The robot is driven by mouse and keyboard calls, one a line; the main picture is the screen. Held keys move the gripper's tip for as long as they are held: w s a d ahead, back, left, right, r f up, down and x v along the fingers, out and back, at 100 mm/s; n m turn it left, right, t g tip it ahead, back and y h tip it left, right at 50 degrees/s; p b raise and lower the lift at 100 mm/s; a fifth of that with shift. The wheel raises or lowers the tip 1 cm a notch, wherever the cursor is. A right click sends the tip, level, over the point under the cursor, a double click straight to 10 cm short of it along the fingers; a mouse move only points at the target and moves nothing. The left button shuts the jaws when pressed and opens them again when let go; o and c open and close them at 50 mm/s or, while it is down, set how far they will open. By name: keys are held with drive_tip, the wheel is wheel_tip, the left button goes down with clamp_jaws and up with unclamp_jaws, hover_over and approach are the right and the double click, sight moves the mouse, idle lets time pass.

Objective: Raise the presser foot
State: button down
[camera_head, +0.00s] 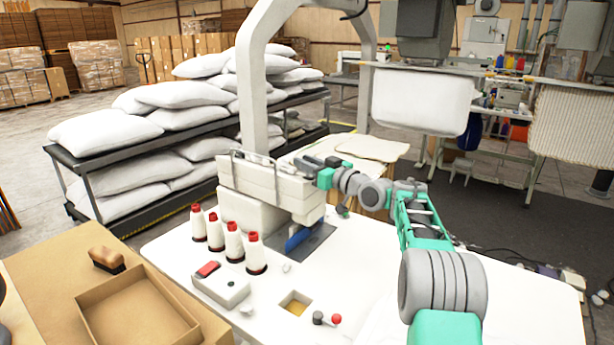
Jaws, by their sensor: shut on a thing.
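The cream sewing machine (262,195) stands on the white table (365,285). A blue part (297,239) shows below its head, by the dark plate on the table. The presser foot itself is too small and too hidden to make out. My grey and green arm reaches in from the right. My gripper (312,163) is at the upper right end of the machine's head, with its dark fingers against it. It is shut on a small part there, which the fingers hide.
Several white thread cones (233,242) with red tops stand left of the machine. A control box (220,288) with a red switch lies in front of them. The table's right side is clear.

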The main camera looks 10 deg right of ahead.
drive_tip(key=c, duration=1.2)
unclamp_jaws()
drive_tip(key=shift+c, duration=0.2)
drive_tip(key=b+v, duration=0.2)
drive_tip(key=v, duration=0.5)
drive_tip(key=shift+s+d, duration=0.2)
drive_tip(key=shift+s, duration=0.15)
drive_tip(key=shift+f, duration=0.15)
